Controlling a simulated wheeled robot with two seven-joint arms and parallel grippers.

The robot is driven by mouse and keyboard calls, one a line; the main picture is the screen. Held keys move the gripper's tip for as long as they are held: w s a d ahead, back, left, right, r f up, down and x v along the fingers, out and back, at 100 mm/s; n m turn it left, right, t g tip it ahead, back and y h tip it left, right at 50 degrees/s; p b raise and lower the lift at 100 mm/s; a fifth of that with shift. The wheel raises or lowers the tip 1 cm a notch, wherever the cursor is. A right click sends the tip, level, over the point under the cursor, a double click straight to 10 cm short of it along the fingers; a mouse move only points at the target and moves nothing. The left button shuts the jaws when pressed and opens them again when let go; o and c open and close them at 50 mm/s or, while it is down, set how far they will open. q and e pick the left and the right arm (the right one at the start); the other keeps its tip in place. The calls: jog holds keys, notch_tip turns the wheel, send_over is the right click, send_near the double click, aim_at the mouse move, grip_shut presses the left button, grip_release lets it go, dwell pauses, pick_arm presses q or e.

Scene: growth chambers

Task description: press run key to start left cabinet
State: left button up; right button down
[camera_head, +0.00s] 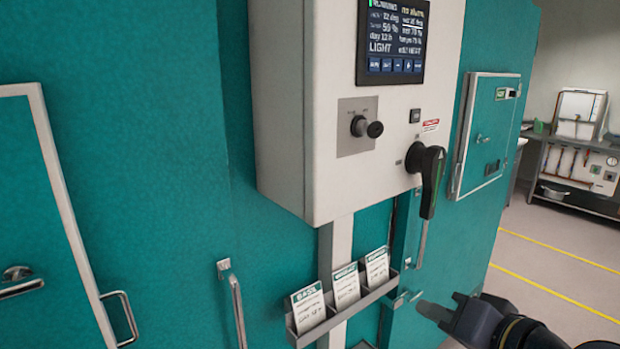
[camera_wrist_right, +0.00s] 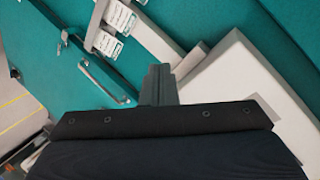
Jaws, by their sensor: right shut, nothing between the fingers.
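A white control box (camera_head: 290,110) is mounted on the teal cabinet (camera_head: 120,140). Its dark screen (camera_head: 391,42) shows text, with a row of small blue keys (camera_head: 394,65) along the bottom; their labels are too small to read. My right gripper (camera_head: 432,311) is at the lower right in the head view, below the box and apart from the keys. In the right wrist view the gripper (camera_wrist_right: 158,84) is shut and empty, and the white box (camera_wrist_right: 245,85) lies to its right. My left gripper is not in view.
A black knob (camera_head: 367,127) and a black rotary handle (camera_head: 428,178) stick out from the box. A card rack (camera_head: 345,312) with several cards hangs below. A door handle (camera_head: 234,305) stands left of it. A bench (camera_head: 575,182) is at the far right beyond open floor.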

jog(key=s+d+f+n+g+h, duration=0.2)
jog(key=s+f+g, duration=0.4)
jog(key=s+f, duration=0.8)
notch_tip(320, 180, down, 4)
jog(key=shift+s+d+f+n+g, duration=0.15)
jog(key=shift+d+n+g, duration=0.2)
jog(key=shift+d, duration=0.25)
dwell(1.5)
